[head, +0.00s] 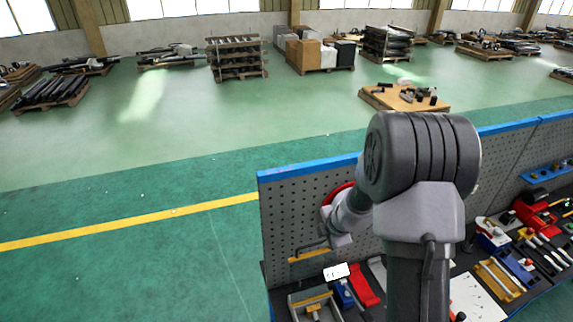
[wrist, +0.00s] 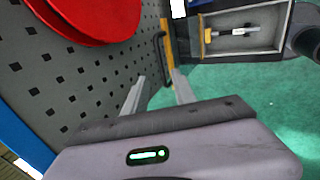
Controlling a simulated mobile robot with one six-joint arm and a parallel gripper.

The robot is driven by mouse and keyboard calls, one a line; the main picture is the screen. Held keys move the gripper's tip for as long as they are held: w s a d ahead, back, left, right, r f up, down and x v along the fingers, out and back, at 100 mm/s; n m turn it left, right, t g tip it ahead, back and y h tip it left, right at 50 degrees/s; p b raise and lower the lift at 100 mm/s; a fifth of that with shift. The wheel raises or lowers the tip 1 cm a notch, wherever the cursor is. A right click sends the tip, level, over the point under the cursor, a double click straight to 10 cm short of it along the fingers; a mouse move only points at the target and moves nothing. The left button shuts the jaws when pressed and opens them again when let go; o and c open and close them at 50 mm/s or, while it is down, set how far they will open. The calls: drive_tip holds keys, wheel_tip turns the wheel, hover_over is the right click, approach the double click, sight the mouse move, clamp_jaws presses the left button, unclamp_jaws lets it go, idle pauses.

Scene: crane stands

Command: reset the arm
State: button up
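My arm reaches forward over the workbench in the head view, and its large dark joint covers part of the pegboard. My gripper (wrist: 159,76) shows in the wrist view with its two grey fingers apart and nothing visibly clamped between them. In the head view it is close to the pegboard (head: 287,212), partly hidden by its own housing. A thin black bent tool (wrist: 160,48) lies just beyond the fingertips, beside a yellow holder (wrist: 168,40). The yellow holder also shows in the head view (head: 309,256), low on the board.
A red disc (wrist: 100,15) is on the pegboard near my gripper. A grey tray (head: 317,305) holding a tool, a red item (head: 363,285) and other tools cover the bench. Green floor left of the bench is clear; loaded pallets stand farther back.

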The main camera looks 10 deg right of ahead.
drive_tip(key=s+a+f+n+y+b, duration=0.1)
drive_tip(key=s+a+f+n+b, duration=0.2)
drive_tip(key=n+b, duration=0.5)
drive_tip(key=s+a+f+n+t+y+b, duration=0.1)
drive_tip(key=s+a+n+b, duration=0.3)
drive_tip(key=n+b, duration=0.45)
drive_tip(key=s+a+f+n+y+b, duration=0.1)
drive_tip(key=a+n+b, duration=0.55)
drive_tip(key=b, duration=0.25)
drive_tip(key=s+f+n+b, duration=0.8)
drive_tip(key=s+n+b, duration=0.2)
drive_tip(key=n, duration=0.2)
drive_tip(key=s+a+f+n+h+b, duration=0.1)
drive_tip(key=s+f+n+b, duration=0.7)
drive_tip(key=n+b, duration=0.3)
drive_tip(key=shift+s+f+n, duration=0.25)
drive_tip(key=shift+s+n, duration=0.65)
drive_tip(key=shift+n, duration=0.3)
